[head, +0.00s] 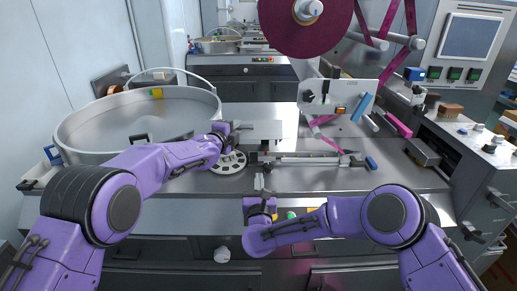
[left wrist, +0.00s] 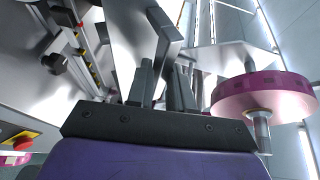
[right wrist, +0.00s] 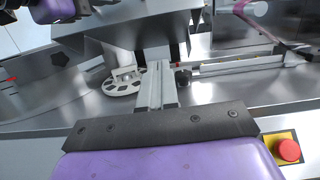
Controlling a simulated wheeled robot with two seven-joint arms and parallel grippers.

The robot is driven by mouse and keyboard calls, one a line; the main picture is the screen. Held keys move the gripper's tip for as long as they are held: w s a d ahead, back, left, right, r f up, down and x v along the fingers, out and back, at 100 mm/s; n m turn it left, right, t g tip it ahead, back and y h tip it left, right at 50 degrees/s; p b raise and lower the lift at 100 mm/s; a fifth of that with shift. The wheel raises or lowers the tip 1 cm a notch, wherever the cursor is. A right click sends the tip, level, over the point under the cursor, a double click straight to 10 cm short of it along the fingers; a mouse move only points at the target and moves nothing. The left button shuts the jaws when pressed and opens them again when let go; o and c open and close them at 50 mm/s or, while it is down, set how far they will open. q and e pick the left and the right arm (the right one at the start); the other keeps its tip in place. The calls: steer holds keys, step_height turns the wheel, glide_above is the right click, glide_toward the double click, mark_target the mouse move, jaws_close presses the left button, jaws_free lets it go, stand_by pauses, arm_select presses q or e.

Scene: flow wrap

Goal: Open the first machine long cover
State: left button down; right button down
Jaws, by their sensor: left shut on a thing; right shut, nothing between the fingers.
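The long cover (head: 262,130) is a pale grey metal plate above the work deck, left of the film unit. My left gripper (head: 232,128) is at its left end. In the left wrist view, my left gripper (left wrist: 166,85) is shut on a dark grey bent handle (left wrist: 166,30) that joins a metal panel; their exact contact is partly hidden by the fingers. My right gripper (head: 259,182) is lower, in front of the deck edge. In the right wrist view, its fingers (right wrist: 157,85) are closed and empty, pointing toward the underside of the raised cover (right wrist: 140,22).
A big round steel bowl (head: 90,125) stands at the left. A perforated disc (head: 229,162) lies under my left gripper. A rail (head: 310,158) runs right along the deck. A maroon film roll (head: 305,22) hangs above. A red button (right wrist: 287,151) sits near my right wrist.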

glide_toward(259, 138)
steer(key=w+f, duration=0.4)
steer(key=shift+w+a+r, duration=0.1)
steer(key=shift+w+r, duration=0.55)
steer(key=shift+r, duration=0.2)
steer(key=shift+w+a+r, duration=0.1)
steer(key=shift+w+r, duration=0.55)
steer(key=shift+r, duration=0.25)
steer(key=shift+d, duration=0.1)
steer(key=shift+w+d+r, duration=0.1)
steer(key=shift+w+r, duration=0.2)
steer(key=shift+r, duration=0.5)
arm_select(q)
steer(key=shift+s+d+f, duration=0.1)
steer(key=shift+d+f, duration=0.1)
arm_select(e)
steer(key=shift+w+d+r, duration=0.1)
steer(key=shift+r, duration=0.3)
arm_select(q)
steer(key=c, duration=1.1)
jaws_free()
steer(key=shift+a, duration=0.15)
